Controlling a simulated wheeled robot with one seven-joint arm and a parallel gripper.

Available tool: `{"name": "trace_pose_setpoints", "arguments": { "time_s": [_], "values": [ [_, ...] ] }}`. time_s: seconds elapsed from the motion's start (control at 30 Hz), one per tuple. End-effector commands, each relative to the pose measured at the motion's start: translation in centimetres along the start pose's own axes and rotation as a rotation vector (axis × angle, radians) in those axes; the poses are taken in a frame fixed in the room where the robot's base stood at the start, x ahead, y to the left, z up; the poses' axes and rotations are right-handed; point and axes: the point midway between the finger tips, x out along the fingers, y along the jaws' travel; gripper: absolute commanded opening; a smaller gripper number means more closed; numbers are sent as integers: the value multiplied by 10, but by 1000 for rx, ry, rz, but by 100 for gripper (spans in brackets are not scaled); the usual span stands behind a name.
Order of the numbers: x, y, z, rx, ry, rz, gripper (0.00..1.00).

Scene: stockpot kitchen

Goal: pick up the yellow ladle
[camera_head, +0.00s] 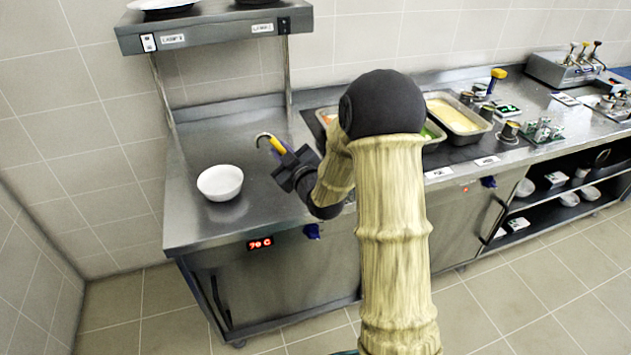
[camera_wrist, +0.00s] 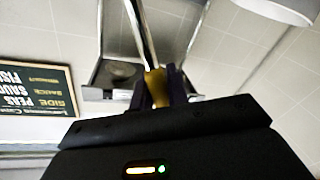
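The yellow ladle shows in the head view as a short yellow handle (camera_head: 278,146) with a curved metal end, at the tip of my gripper (camera_head: 284,158). My gripper is over the left part of the steel counter. In the wrist view the yellow handle (camera_wrist: 156,86) sits between the two dark fingers of my gripper (camera_wrist: 158,88), which look shut on it. A thin metal shaft (camera_wrist: 138,35) runs up from the handle. The ladle's bowl cannot be made out.
A white bowl (camera_head: 220,183) stands on the counter (camera_head: 190,226) left of my gripper. A steel shelf (camera_head: 210,32) on posts is above the counter at the back. Food pans (camera_head: 459,117) lie to the right, partly behind my arm. A menu board (camera_wrist: 38,92) appears upside down.

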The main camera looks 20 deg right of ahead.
Motion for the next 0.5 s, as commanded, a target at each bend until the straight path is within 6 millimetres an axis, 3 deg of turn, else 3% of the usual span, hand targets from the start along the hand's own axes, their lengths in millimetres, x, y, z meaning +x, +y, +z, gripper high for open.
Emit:
{"name": "trace_pose_setpoints", "arguments": {
  "time_s": [0.07, 0.5],
  "values": [
    [0, 1, 0, 0, -1, 1, 0],
    [0, 2, -1, -1, 1, 2, 0]
  ]
}}
